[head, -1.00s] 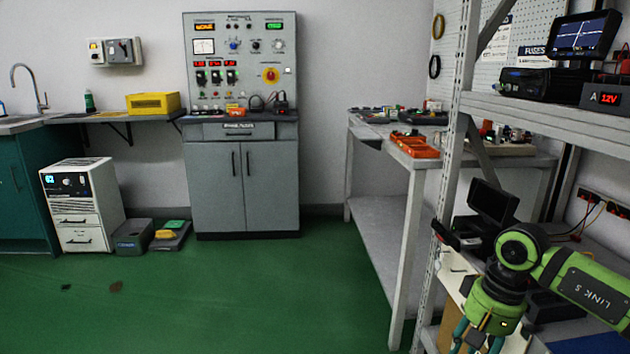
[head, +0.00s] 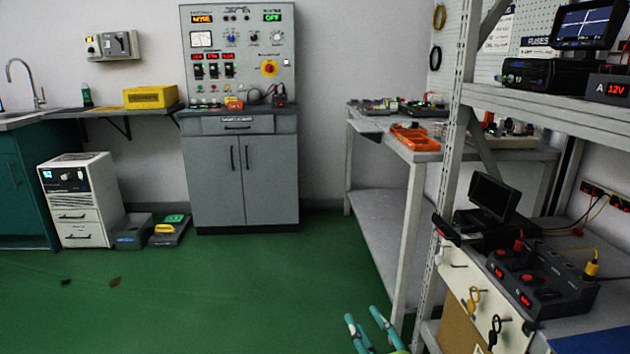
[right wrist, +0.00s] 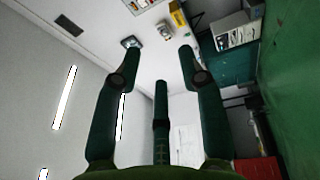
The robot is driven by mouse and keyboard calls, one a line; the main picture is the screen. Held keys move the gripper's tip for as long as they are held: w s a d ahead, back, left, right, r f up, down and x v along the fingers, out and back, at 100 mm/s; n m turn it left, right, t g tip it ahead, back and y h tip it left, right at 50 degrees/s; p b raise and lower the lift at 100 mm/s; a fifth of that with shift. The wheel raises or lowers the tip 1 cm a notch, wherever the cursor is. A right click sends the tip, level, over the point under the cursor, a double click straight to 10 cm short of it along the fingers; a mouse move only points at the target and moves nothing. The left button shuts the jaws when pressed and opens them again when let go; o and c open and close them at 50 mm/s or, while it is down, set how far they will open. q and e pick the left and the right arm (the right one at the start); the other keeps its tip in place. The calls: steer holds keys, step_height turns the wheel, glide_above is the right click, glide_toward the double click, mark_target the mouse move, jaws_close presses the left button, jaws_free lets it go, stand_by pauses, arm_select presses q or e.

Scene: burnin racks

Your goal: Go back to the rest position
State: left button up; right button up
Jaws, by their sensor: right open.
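My right gripper (head: 368,328) shows at the bottom of the head view, right of centre, with only its teal fingers and a bit of its green body in frame. It is over the green floor, left of the rack's upright, touching nothing that I can see. In the right wrist view its dark green fingers (right wrist: 158,65) stand wide apart with nothing between them. Behind them are the wall and, further off, the white cabinet and yellow box. My left gripper is not in view.
A metal rack (head: 448,180) stands on the right, holding a black device with red displays (head: 540,280) and a small monitor (head: 493,197). A workbench (head: 385,150) with an orange tray (head: 415,138) is behind it. A grey control cabinet (head: 243,175) stands at the back.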

steer(key=s+d+f+m+g+h, duration=0.35)
steer(key=f+m, duration=0.25)
steer(key=f, duration=0.2)
steer(key=s+d+f+m+g+h, duration=0.3)
steer(key=s+d+f+m, duration=0.2)
steer(key=f+m, duration=0.25)
arm_select(q)
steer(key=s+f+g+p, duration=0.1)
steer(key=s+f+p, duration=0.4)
steer(key=p, duration=1.1)
arm_select(e)
steer(key=s+d+f+m+g, duration=0.1)
steer(key=s+f+m+g, duration=0.3)
steer(key=s+f, duration=0.55)
steer(key=s+d+f+m+g, duration=0.1)
steer(key=s+f+m+g, duration=0.2)
steer(key=s+f+g, duration=0.7)
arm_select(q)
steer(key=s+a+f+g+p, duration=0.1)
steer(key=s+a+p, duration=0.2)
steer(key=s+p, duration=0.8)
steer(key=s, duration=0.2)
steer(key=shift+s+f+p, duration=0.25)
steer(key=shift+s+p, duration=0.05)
arm_select(e)
steer(key=s+d+r+t, duration=0.2)
steer(key=s+d+t, duration=0.1)
steer(key=s, duration=1.4)
steer(key=shift+s+r, duration=0.15)
steer(key=shift+s, duration=0.05)
